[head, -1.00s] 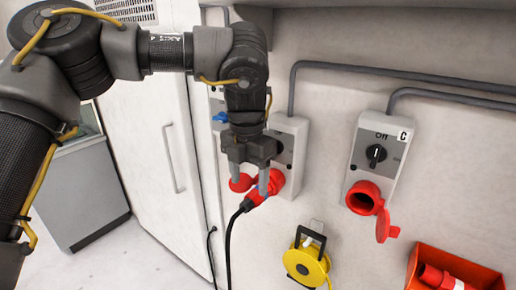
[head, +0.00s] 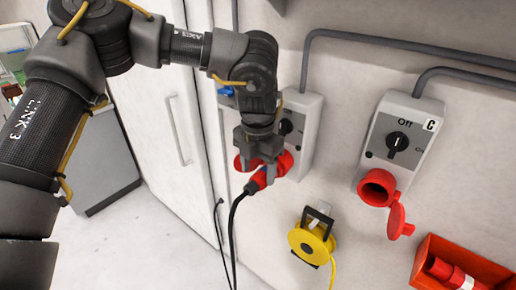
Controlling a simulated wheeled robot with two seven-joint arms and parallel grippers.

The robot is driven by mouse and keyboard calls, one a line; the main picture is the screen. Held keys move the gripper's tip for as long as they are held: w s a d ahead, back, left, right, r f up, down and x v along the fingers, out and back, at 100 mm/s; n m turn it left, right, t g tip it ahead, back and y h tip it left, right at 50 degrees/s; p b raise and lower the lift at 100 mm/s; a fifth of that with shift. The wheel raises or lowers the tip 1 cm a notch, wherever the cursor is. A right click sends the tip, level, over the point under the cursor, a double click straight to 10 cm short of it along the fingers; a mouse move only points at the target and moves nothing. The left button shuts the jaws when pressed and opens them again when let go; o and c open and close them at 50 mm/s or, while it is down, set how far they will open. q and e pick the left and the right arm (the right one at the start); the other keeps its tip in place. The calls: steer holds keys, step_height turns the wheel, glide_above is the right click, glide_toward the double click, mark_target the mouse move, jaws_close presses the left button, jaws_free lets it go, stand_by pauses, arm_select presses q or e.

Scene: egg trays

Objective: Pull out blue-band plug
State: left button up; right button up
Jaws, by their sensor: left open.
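The red plug (head: 257,183) sits at the red socket (head: 286,162) on the grey switch box (head: 304,125) at the middle of the head view. Its black cable (head: 234,232) hangs down. The blue band is hidden behind my gripper's fingers. My left gripper (head: 259,172) points down at the plug, with its open fingers over the plug body. I cannot tell whether they touch it. The box's rotary switch is partly covered by my arm. My right gripper is out of view.
A second switch box (head: 408,125), marked C, has an empty red socket (head: 376,187) with its lid hanging open. A yellow cable reel (head: 309,243) hangs below. An orange bin (head: 473,262) holding a red connector is at lower right. A white cabinet (head: 165,100) stands left.

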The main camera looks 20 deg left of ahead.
mark_target(257, 178)
arm_select(q)
steer(key=shift+s+f, duration=0.15)
steer(key=shift+f, duration=0.75)
steer(key=shift+f+p, duration=0.3)
steer(key=shift+p, duration=0.05)
steer(key=shift+f, duration=0.3)
steer(key=shift+r, duration=0.1)
steer(key=c, duration=1.3)
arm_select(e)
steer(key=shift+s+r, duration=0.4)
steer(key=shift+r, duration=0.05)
arm_select(q)
steer(key=shift+s, duration=0.2)
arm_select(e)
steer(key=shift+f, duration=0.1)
